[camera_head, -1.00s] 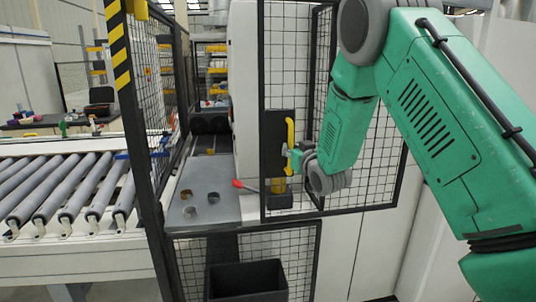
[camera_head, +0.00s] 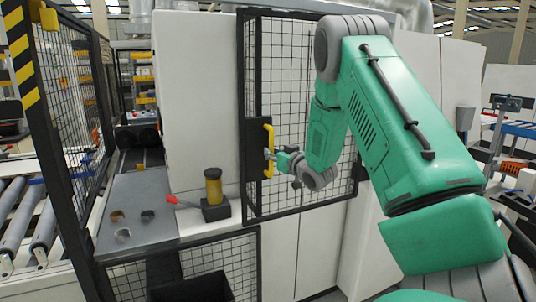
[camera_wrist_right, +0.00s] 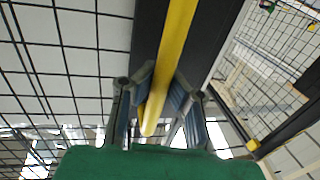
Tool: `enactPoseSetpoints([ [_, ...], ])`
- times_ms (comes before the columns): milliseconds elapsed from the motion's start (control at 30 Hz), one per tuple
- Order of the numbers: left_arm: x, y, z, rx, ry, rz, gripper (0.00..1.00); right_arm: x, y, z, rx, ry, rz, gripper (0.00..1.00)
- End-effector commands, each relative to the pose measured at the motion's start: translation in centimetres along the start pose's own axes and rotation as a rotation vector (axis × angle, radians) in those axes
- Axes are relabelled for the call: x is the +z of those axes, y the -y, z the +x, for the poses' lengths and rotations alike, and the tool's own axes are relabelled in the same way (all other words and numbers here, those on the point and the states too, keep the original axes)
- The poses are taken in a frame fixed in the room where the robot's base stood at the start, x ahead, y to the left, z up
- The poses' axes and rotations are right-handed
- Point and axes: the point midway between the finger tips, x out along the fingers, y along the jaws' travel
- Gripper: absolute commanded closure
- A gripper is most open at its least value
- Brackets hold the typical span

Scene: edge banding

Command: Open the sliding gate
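The sliding gate (camera_head: 244,80) is a black-framed wire mesh panel in front of the white machine. Its upright yellow handle (camera_head: 269,135) sits on a dark plate at the gate's left edge. My right gripper (camera_head: 268,155) reaches the handle from the right. In the right wrist view the yellow handle (camera_wrist_right: 176,35) runs between the two fingers of my right gripper (camera_wrist_right: 158,95), which are closed around it. To the left of the gate's edge is an uncovered opening. My left gripper is not in view.
In the opening stand a yellow-brown cylinder (camera_head: 213,188) on a black base and a red-tipped lever (camera_head: 172,199). A grey plate (camera_head: 135,205) with round cutouts lies left. A fixed mesh fence (camera_head: 75,110) and roller conveyor (camera_head: 22,220) are further left. A black bin (camera_head: 195,290) sits below.

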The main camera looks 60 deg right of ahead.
Motion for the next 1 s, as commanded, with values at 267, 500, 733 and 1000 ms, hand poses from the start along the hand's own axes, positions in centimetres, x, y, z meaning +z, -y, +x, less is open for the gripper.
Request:
enactPoseSetpoints([
  [267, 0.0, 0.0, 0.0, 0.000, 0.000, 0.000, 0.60, 0.6, -0.6, -0.2, 0.003, 0.008, 0.004, 0.66],
  [500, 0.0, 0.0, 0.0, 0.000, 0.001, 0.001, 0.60, 0.3, -0.2, 0.1, 0.001, 0.004, 0.001, 0.66],
  [733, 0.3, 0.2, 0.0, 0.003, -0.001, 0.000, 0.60, 0.2, -0.2, -1.7, 0.001, 0.003, 0.002, 0.66],
  [1000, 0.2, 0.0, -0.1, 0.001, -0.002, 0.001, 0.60, 0.5, -0.7, -7.4, 0.004, 0.005, 0.007, 0.66],
])
